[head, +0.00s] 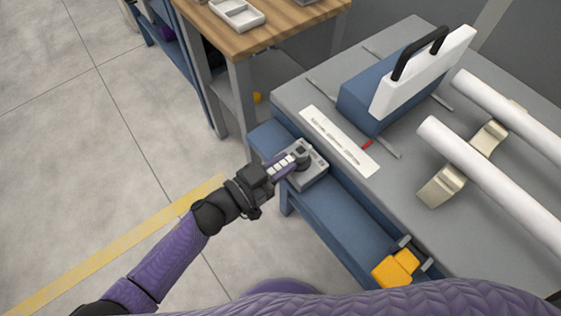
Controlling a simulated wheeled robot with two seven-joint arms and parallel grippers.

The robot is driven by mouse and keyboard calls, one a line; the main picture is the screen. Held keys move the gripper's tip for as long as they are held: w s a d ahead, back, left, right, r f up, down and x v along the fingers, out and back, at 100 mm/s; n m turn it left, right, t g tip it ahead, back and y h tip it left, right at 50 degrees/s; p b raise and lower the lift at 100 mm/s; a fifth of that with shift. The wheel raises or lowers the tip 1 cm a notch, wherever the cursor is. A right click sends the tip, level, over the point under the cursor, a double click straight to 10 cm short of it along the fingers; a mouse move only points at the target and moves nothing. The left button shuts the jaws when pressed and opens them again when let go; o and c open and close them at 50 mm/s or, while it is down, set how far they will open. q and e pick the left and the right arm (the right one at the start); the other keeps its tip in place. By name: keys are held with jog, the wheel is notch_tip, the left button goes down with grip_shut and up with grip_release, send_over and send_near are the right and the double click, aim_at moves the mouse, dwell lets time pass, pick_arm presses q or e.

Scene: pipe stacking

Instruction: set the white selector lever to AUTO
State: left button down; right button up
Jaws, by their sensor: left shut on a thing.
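A small grey control box (312,178) sits on the blue ledge at the front of the grey bench. Dark parts show on its top face. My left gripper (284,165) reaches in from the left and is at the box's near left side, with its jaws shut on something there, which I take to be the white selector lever. The lever itself is mostly hidden by the fingers, and I cannot read its position or any AUTO marking. My right gripper is not in view.
Behind the box, a white label strip (337,141) lies on the grey bench (408,187). A blue block with a white panel (424,72) and black handle stands behind. White pipes (490,178) rest on a beige support (447,185). A yellow part (396,268) sits at front.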

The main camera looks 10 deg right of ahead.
pick_arm(q)
jog(key=c, duration=0.6)
grip_release()
jog(key=shift+s+a, duration=0.1)
jog(key=shift+a, duration=0.1)
jog(key=p+v, duration=0.2)
jog(key=v, duration=0.7)
jog(key=shift+s+a, duration=0.15)
jog(key=shift+a, duration=0.05)
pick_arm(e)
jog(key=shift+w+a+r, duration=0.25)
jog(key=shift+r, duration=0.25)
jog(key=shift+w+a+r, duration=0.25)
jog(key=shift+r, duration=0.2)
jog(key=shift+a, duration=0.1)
